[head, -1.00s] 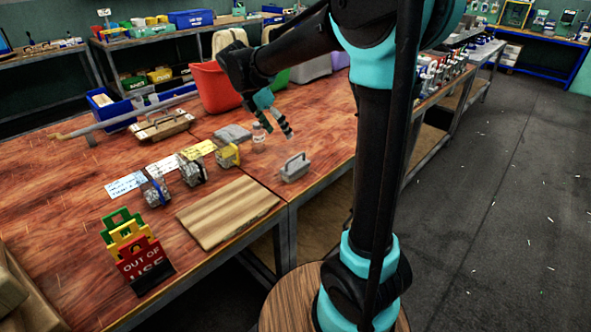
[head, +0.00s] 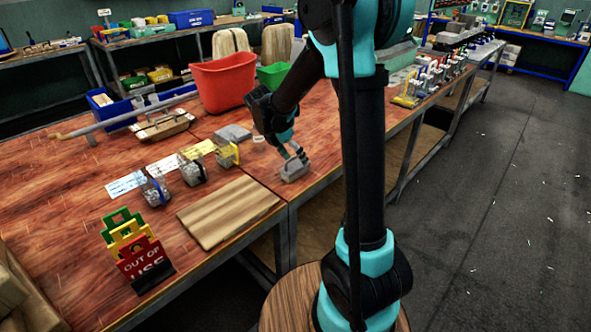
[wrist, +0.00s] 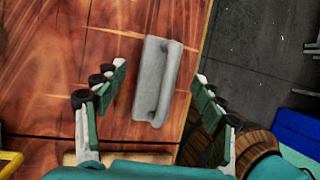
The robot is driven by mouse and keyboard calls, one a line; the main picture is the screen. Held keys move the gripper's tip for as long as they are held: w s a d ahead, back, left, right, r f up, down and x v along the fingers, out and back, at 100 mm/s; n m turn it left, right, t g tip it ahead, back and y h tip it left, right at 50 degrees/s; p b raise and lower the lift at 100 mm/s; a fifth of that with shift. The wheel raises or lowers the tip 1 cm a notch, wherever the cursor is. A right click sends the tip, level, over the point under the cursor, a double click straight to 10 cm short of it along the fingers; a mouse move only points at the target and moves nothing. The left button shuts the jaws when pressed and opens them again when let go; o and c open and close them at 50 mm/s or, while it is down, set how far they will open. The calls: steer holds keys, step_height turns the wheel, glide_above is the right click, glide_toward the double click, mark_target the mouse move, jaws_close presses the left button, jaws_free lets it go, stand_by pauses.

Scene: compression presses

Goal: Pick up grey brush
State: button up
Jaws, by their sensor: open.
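The grey brush (head: 294,170), a block with a handle on top, lies on the wooden table near its front edge in the head view. In the wrist view the brush (wrist: 158,80) lies lengthwise between the two fingers, with its handle facing the camera. My gripper (head: 296,153) is just above the brush and hides part of it in the head view. In the wrist view my gripper (wrist: 160,88) is open, with a gap between each finger and the brush. The brush appears to rest on the tabletop.
A wooden board (head: 228,210) lies left of the brush. Small clamped blocks, including one with a yellow part (head: 228,154), stand behind it. A grey flat piece (head: 233,133) and a red bin (head: 222,84) are further back. The table edge is close on the right.

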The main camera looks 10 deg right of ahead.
mark_target(298, 163)
steer(key=shift+x, duration=1.85)
steer(key=shift+w, duration=0.1)
steer(key=c, duration=1.3)
